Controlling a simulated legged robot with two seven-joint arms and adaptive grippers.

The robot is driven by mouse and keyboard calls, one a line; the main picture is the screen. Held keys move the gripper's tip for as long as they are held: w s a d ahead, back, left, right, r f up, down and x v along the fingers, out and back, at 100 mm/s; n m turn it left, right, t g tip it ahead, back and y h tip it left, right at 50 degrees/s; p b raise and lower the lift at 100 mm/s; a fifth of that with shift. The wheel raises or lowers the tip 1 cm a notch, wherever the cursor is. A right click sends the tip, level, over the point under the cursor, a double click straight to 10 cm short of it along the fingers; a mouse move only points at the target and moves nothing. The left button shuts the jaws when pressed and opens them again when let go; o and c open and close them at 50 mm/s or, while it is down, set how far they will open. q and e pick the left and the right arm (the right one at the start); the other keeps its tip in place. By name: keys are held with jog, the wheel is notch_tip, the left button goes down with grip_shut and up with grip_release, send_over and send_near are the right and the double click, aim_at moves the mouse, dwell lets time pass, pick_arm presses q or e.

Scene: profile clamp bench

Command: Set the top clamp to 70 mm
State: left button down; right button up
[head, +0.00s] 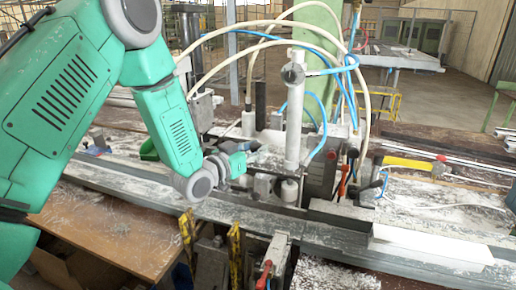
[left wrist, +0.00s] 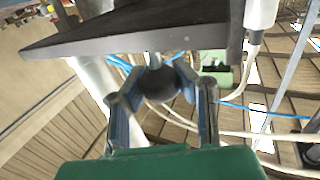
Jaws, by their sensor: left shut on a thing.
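In the left wrist view, my left gripper (left wrist: 160,74) is shut on a dark round knob (left wrist: 158,86), with one finger on each side of it. The knob sits on a short pale stem just below a dark flat plate (left wrist: 140,32). In the head view, my left gripper (head: 250,150) reaches in from the left to the clamp unit, beside the upright white cylinder (head: 294,125). The knob cannot be made out there. I can read no millimetre scale or setting in either view. My right gripper is not in view.
Pale hoses (head: 262,42) and blue hoses (head: 324,110) loop over the clamp unit. A long grey rail (head: 130,190) runs along the bench front. A white profile (head: 425,245) lies at the right. Yellow-black posts (head: 234,248) and a red-handled clamp (head: 264,274) stand in front.

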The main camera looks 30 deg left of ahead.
pick_arm(q)
notch_tip(320, 180, up, 3)
jog(key=shift+w+a+r+p, duration=0.1)
jog(key=shift+w+a+p, duration=0.05)
jog(key=shift+p, duration=0.55)
jog(key=shift+r, duration=0.35)
jog(key=c, duration=1.2)
grip_release()
jog(key=shift+s, duration=0.2)
jog(key=shift+f, duration=0.2)
jog(key=shift+s+f, duration=0.1)
jog(key=shift+s, duration=0.3)
jog(key=s, duration=0.3)
jog(key=s+a, duration=0.1)
jog(key=s, duration=0.3)
jog(key=s+a, duration=0.1)
jog(key=s, duration=0.3)
